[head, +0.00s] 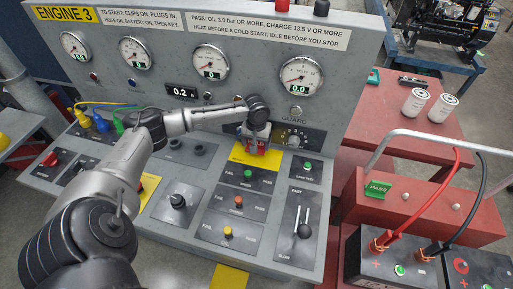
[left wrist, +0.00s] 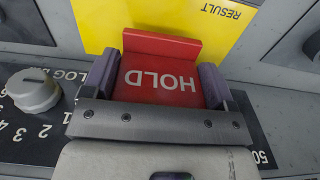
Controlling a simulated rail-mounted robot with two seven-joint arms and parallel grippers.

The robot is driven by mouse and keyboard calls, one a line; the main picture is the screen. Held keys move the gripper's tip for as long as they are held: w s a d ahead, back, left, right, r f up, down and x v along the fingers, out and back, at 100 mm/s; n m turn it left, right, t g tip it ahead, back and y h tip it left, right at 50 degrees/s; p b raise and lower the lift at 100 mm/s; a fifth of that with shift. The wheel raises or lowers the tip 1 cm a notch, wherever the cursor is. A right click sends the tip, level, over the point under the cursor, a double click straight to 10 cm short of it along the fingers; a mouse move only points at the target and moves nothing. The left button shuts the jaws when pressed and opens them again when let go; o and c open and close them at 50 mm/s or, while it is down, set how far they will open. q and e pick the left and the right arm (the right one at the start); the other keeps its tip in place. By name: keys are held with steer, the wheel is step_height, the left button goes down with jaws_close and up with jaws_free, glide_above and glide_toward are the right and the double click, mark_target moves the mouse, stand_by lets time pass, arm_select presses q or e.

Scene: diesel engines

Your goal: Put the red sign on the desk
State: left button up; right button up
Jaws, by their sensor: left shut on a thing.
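The red sign (left wrist: 160,85) reads HOLD, upside down in the left wrist view. It has a raised red edge at its far side. My left gripper (left wrist: 158,78) is shut on it, with one finger on each side. In the head view the red sign (head: 258,148) shows just below my left gripper (head: 257,134), over the top of the yellow RESULT patch (head: 238,155) on the sloping grey desk (head: 262,248). Whether the sign touches the desk, I cannot tell. My right gripper is not in view.
A rotary knob (left wrist: 33,90) on a black plate is close beside my left gripper. An upright gauge panel (head: 250,85) stands behind the desk. A green PASS sign (head: 377,189) sits on a red box at the right. Switches and levers cover the desk.

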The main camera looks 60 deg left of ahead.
arm_select(q)
step_height(320, 180, down, 3)
steer(key=shift+d+r, duration=0.1)
steer(key=shift+f, duration=0.25)
steer(key=shift+w+a, duration=0.1)
steer(key=shift+a, duration=0.1)
steer(key=o, duration=0.6)
steer(key=shift+o, duration=0.2)
step_height(320, 180, up, 12)
steer(key=shift+r+p, duration=0.1)
steer(key=shift+p, duration=0.5)
